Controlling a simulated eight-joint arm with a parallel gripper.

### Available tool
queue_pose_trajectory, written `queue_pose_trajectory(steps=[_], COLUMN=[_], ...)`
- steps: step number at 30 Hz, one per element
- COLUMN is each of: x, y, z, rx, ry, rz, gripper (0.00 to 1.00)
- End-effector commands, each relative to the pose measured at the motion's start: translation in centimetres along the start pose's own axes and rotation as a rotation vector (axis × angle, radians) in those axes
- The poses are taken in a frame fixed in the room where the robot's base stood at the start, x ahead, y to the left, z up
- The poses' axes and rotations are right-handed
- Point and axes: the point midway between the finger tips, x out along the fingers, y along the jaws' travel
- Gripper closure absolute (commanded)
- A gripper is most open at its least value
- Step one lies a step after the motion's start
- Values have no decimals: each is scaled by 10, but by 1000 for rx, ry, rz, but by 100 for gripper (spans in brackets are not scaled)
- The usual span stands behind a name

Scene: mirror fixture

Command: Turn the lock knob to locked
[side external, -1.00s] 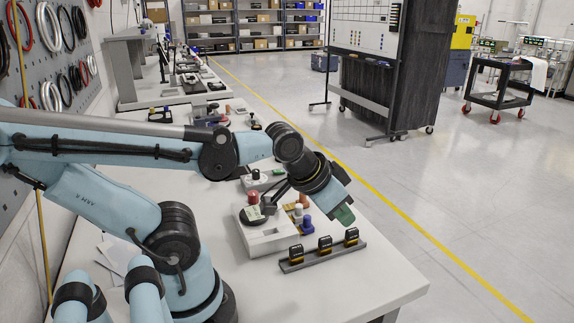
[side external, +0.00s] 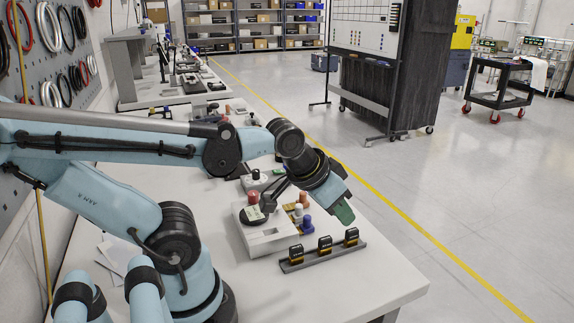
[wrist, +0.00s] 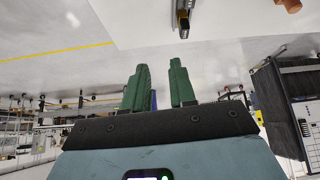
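A white box fixture (side external: 268,237) stands on the bench below my wrist. A black round dial (side external: 252,215) with a pale green-white face is on its top, beside a red knob (side external: 253,197). Behind it is a smaller grey box (side external: 262,183) with a dark knob on top. I cannot tell which of these is the lock knob, or its setting. My gripper (side external: 345,213) is in the air right of the white box, above the rail's far end. In the wrist view its two green fingers (wrist: 158,85) are apart, with a blue thing showing between them, apparently beyond.
A dark rail (side external: 322,257) with three black-and-amber pieces lies in front; part of it shows in the wrist view (wrist: 183,20). Orange, white and blue pegs (side external: 307,222) stand right of the white box. The bench's front right is clear.

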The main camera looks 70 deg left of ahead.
Motion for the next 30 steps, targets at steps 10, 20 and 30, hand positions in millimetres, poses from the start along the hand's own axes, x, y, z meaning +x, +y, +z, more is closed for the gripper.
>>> queue_pose_trajectory(steps=[10,20,30], x=[-26,-58,-39], y=[-143,-214,-226], z=[10,37,53], rx=[-900,-1426,-1446], ry=[-156,-145,-143], rz=[-461,-782,-794], gripper=[44,44,44])
